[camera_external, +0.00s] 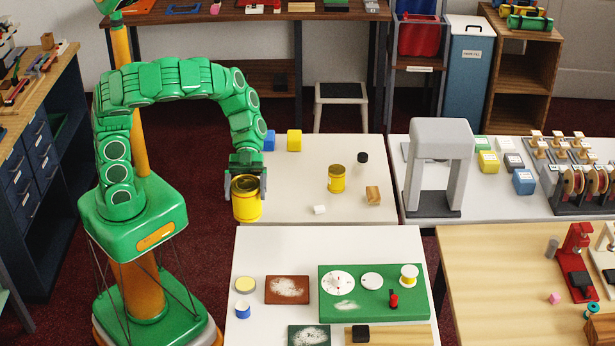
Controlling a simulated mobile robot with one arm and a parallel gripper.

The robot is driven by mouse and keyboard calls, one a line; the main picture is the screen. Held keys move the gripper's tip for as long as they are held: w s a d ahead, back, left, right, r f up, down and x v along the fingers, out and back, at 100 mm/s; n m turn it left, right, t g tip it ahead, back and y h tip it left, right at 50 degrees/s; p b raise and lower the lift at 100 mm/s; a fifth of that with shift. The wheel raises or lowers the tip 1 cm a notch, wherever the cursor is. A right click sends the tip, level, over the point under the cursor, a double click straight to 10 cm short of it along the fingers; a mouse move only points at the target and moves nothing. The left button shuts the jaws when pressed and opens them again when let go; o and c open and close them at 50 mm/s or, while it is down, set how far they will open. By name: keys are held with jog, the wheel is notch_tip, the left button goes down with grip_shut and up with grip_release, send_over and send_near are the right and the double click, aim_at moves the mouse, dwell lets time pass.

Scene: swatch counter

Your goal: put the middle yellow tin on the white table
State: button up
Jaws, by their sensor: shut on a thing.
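My gripper (246,183) is shut on a yellow tin (247,206) with a dark gold rim. The tin is upright at the left edge of the back white table (290,180); I cannot tell whether it touches the tabletop. Another yellow tin (337,179) stands upright on that table, to the right of my gripper. A front white table (330,243) lies nearer the camera, with a gap between the two.
A green board (330,309) with round pieces covers much of the front table.

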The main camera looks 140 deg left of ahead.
jog(key=shift+w+a+f, duration=0.2)
jog(key=shift+w, duration=0.2)
jog(key=shift+w+a+f, duration=0.15)
jog(key=shift+w, duration=0.2)
jog(key=w+a+f, duration=0.2)
jog(key=w+f, duration=0.3)
jog(key=f, duration=0.4)
jog(key=shift+w+a+f, duration=0.25)
jog(key=shift+w+a, duration=0.05)
jog(key=shift+f, duration=0.15)
jog(key=o, duration=1.2)
jog(key=v, duration=1.2)
